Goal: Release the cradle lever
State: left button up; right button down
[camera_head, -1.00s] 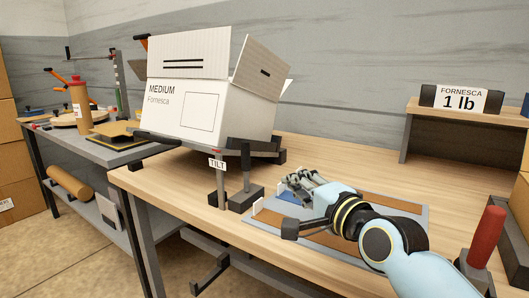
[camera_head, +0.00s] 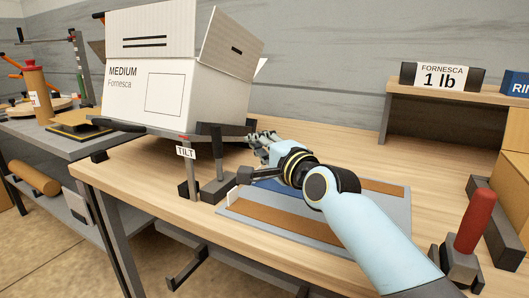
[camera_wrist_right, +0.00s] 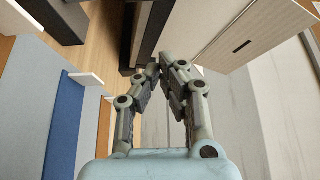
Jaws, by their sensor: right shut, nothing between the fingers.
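A white box marked MEDIUM (camera_head: 150,90) sits with its flaps up on a dark tilting cradle (camera_head: 140,130) on the wooden bench. A TILT sign (camera_head: 186,152) is on a post at the cradle's front. Beside it a dark upright lever (camera_head: 217,150) stands on a dark block. My right gripper (camera_head: 258,138) is just right of the lever, near the box's lower right corner. In the wrist view its fingers (camera_wrist_right: 160,68) are shut and empty, close to a dark bar (camera_wrist_right: 152,30); I cannot tell whether they touch it. My left gripper is not in view.
A grey tray with blue and brown strips (camera_head: 380,212) lies under my right arm. A red-handled device (camera_head: 474,222) stands at the right. A raised shelf (camera_head: 440,94) with a 1 lb sign is behind.

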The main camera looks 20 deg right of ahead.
aim_at(218, 153)
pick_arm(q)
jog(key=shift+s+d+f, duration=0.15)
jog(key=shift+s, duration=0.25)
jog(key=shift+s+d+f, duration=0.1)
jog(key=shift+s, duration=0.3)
pick_arm(e)
jog(key=w+a, duration=0.1)
jog(key=a, duration=0.1)
jog(key=w+a, duration=0.1)
jog(key=a, duration=0.1)
jog(key=shift+w, duration=0.3)
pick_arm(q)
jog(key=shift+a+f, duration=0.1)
